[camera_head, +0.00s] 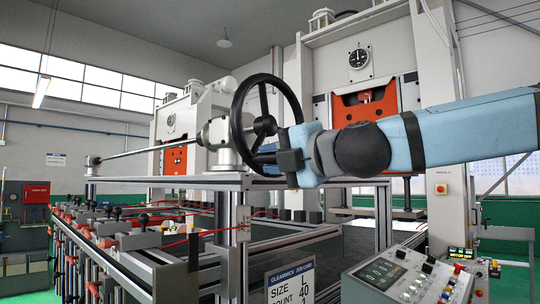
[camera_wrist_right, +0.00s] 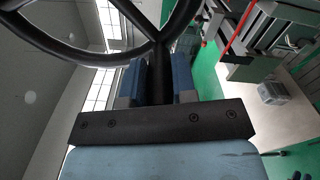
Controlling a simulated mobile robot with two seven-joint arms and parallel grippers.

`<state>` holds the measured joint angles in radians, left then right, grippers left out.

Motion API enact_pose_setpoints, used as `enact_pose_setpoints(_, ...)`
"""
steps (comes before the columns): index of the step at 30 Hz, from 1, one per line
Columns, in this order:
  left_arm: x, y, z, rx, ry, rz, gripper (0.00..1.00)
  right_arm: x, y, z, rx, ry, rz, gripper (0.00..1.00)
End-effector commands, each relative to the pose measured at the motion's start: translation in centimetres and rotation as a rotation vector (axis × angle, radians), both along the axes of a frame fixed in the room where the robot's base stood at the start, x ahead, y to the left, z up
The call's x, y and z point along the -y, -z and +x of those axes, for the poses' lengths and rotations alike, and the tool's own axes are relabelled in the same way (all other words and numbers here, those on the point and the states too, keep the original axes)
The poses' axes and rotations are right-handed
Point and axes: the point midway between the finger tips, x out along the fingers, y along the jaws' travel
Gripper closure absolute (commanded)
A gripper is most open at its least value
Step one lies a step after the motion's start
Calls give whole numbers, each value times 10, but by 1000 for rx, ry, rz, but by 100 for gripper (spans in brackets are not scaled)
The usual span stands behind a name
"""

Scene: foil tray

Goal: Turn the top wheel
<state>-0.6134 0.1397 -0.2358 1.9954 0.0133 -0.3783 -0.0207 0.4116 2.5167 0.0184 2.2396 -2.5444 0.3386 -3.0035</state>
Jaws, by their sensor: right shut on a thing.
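The top wheel (camera_head: 265,126) is a black spoked handwheel standing upright on a grey metal mount above the frame's top rail, left of centre in the head view. Its rim and a spoke cross the top of the right wrist view (camera_wrist_right: 160,44). My right gripper (camera_head: 286,160) comes in from the right and is shut on the lower right part of the wheel. In the right wrist view its blue fingers (camera_wrist_right: 158,75) stand on both sides of a dark part of the wheel. The exact contact is partly hidden. My left gripper is not in view.
A long rod (camera_head: 150,151) runs left from the wheel's mount. Below is an aluminium frame (camera_head: 170,181) with several red-tipped clamps. A job card (camera_head: 290,282) and a control panel (camera_head: 385,274) stand in front. Large presses with orange parts (camera_head: 364,108) stand behind.

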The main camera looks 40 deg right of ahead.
Motion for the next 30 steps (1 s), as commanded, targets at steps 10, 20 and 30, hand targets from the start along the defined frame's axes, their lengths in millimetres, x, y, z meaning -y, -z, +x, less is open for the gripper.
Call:
enact_pose_setpoints(10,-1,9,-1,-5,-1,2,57,6,9,1,10,-1,-140,100)
enact_pose_setpoints(20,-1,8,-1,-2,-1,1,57,7,9,1,13,-1,-165,100)
enact_pose_setpoints(30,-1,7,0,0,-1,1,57,7,9,1,13,0,-163,49)
